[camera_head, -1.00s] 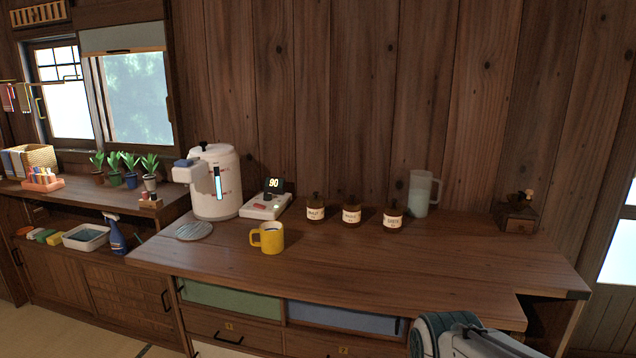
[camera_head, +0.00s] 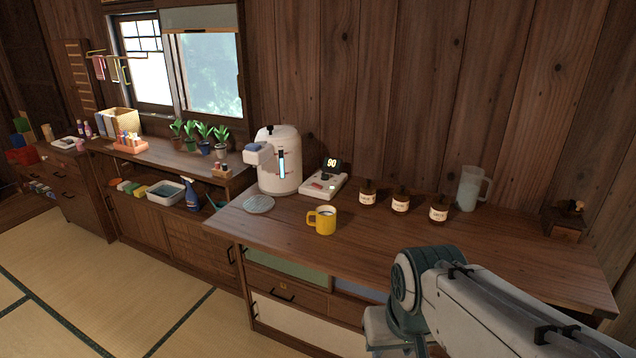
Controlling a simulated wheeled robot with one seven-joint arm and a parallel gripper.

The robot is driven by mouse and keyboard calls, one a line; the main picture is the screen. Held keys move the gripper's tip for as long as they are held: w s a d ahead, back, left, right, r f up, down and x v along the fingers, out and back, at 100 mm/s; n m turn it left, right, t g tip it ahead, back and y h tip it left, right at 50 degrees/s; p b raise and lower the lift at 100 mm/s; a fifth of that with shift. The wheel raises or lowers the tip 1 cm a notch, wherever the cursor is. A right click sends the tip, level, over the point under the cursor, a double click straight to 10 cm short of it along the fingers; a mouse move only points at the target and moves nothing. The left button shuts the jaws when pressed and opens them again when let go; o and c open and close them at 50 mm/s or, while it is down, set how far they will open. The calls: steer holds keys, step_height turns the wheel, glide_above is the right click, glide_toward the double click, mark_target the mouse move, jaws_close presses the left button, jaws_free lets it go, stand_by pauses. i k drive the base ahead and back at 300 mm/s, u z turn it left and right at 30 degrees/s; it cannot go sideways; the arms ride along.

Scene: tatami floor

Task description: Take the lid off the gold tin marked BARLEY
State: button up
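Three small brown jars with dark knobbed lids and pale labels stand in a row on the wooden counter: a left jar (camera_head: 367,194), a middle jar (camera_head: 401,201) and a right jar (camera_head: 439,210). Their lids appear to be on. The labels are too small to read surely, and I cannot tell whether any says BARLEY. I see no clearly gold tin. My white and teal arm reaches in from the lower right, in front of the counter. My gripper's fingers do not show.
On the counter (camera_head: 350,256) are a white dispenser (camera_head: 281,165), a device reading 90 (camera_head: 324,184), a yellow mug (camera_head: 321,220), a clear pitcher (camera_head: 469,188) and a small wooden box (camera_head: 563,222). A lower counter with plants (camera_head: 205,138) stands left. Open tatami floor (camera_head: 110,270) lies at lower left.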

mark_target(368, 185)
steer(key=u, duration=0.85)
steer(key=i, duration=2.1)
steer(key=z, duration=1.35)
